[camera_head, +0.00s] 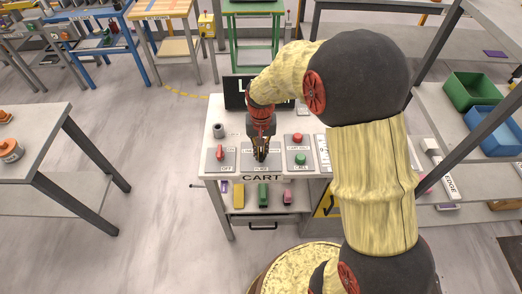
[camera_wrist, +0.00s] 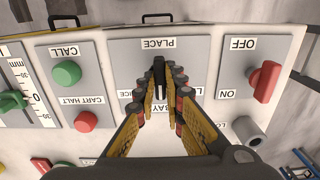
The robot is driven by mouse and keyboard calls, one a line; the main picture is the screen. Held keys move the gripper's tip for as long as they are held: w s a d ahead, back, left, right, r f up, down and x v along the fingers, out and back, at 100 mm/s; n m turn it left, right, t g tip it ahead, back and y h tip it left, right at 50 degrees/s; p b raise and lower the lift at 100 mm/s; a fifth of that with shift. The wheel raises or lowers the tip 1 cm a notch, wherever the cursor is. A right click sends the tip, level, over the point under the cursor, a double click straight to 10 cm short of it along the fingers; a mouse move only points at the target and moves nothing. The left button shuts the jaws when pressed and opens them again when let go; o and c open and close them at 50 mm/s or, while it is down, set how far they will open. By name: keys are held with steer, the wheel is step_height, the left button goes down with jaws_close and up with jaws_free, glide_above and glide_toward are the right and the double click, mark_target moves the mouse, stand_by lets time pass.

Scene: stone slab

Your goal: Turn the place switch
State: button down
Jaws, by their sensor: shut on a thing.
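The place switch is a dark knob (camera_wrist: 158,68) on a grey plate (camera_wrist: 125,72) marked PLACE, with other lettering partly covered by my fingers. The wrist view shows these labels upside down. My gripper (camera_wrist: 158,88) is shut on the place switch, its yellow and black fingers on both sides of it. In the head view my gripper (camera_head: 261,152) reaches down onto the middle plate (camera_head: 246,158) of the cart top and hides most of the knob. The exact angle of the knob is hard to tell.
A red OFF/ON switch (camera_wrist: 264,84) is close to one side of my fingers. A green CALL button (camera_wrist: 66,73) and red CART HALT button (camera_wrist: 86,121) are on the other side. A grey cylinder (camera_wrist: 247,128) stands nearby. A table (camera_head: 35,135) is at the left.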

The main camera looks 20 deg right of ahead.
mark_target(261, 152)
steer(key=c, duration=1.9)
jaws_free()
step_height(261, 152, up, 12)
